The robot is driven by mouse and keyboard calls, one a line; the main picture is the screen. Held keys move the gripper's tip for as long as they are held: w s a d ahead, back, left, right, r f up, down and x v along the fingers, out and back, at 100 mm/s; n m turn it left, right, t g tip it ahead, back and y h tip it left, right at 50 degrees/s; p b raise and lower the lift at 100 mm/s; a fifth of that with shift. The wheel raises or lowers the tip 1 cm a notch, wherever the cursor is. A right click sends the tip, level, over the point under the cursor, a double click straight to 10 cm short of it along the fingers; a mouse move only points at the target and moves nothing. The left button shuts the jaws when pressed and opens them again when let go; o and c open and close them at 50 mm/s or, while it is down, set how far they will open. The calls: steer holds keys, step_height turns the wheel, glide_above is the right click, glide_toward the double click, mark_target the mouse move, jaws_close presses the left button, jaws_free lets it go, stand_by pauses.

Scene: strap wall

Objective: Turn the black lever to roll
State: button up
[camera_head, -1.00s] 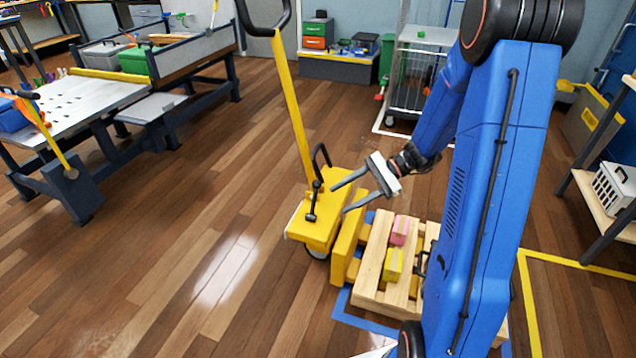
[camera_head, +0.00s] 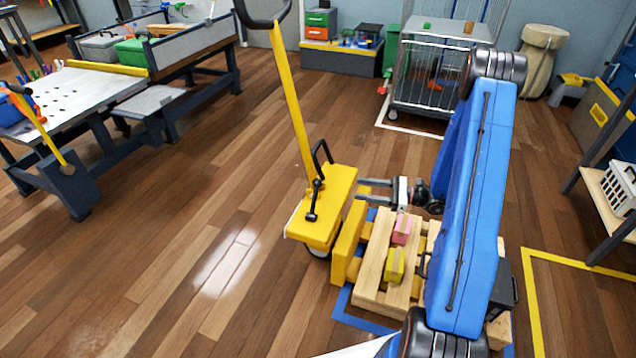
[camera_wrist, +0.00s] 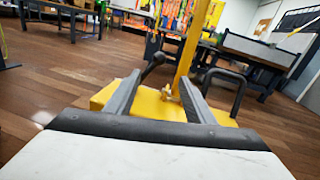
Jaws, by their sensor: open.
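A yellow pallet jack (camera_head: 325,210) stands on the wood floor with its tall yellow handle upright. A black lever (camera_head: 313,202) with a ball end sits on its body at the foot of the handle.
A black hoop (camera_head: 325,160) stands beside the handle's foot; it shows right of the fingers in the wrist view. A wooden pallet (camera_head: 370,280) with a pink block (camera_head: 402,229) and a yellow block (camera_head: 394,265) lies below my arm. The floor left of the jack is clear.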

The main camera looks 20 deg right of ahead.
mark_target(318, 183)
steer(key=x, duration=1.7)
steer(key=shift+a, duration=0.15)
steer(key=shift+s, duration=0.1)
steer(key=shift+c, duration=0.7)
jaws_close()
steer(key=shift+s+a+r+n, duration=0.35)
steer(key=shift+s+a+n, duration=0.25)
steer(key=shift+s+n, duration=0.2)
steer(key=shift+s+a+r+n, duration=0.35)
steer(key=shift+s+a+n, duration=0.25)
steer(key=shift+s+n, duration=0.2)
steer(key=shift+s+a+n, duration=0.2)
steer(key=shift+s+n, duration=0.05)
steer(key=shift+n, duration=0.05)
steer(key=shift+s+a+r, duration=0.1)
steer(key=shift+s+a, duration=0.4)
steer(key=shift+s, duration=0.25)
steer(key=shift+o, duration=0.7)
jaws_free()
steer(key=shift+d, duration=0.1)
